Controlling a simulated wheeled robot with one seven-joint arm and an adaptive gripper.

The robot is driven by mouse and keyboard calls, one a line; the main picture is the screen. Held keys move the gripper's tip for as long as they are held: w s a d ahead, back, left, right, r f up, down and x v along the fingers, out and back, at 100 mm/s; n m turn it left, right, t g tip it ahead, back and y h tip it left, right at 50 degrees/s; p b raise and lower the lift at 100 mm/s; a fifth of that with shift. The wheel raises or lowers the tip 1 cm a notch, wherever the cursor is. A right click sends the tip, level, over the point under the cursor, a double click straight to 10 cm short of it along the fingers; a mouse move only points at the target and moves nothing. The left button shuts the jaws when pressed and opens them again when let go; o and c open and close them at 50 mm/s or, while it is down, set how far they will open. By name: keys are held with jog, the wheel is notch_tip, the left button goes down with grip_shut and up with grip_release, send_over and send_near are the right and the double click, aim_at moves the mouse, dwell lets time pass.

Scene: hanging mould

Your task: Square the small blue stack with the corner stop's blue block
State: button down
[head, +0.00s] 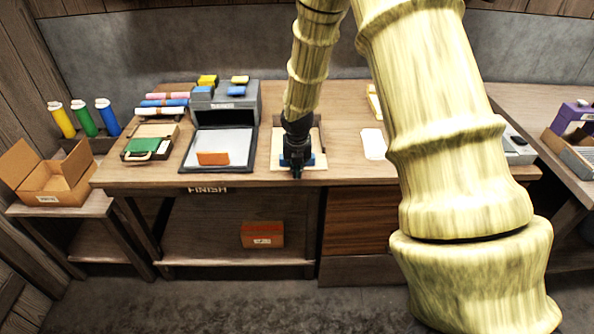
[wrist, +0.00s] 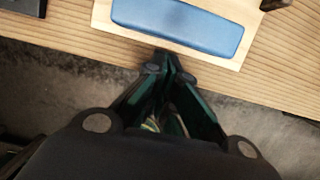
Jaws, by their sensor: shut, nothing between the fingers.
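A blue rounded pad-like piece (wrist: 178,22) lies on a pale wooden board (wrist: 103,14) at the top of the wrist view. I cannot tell whether the blue piece is the stack or the stop's block. My arm hides part of the board.
Left of the board stand a grey tray (head: 234,140) with an orange block (head: 212,158) and a dark machine (head: 240,104) with blue and yellow pieces on top. A white card (head: 373,144) lies to the right. The table's front edge (head: 225,180) is close; my arm blocks the right side.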

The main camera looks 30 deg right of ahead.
jog(key=shift+w+d, duration=0.15)
jog(key=shift+w, duration=0.2)
jog(key=w+d+p, duration=0.2)
jog(key=w, duration=0.1)
jog(key=w+d+p, duration=0.1)
jog(key=w, duration=0.1)
jog(key=shift+d, duration=0.1)
jog(key=shift+w+d+r, duration=0.1)
jog(key=shift+w, duration=0.15)
jog(key=shift+r+p, duration=0.1)
jog(key=shift+p, duration=0.2)
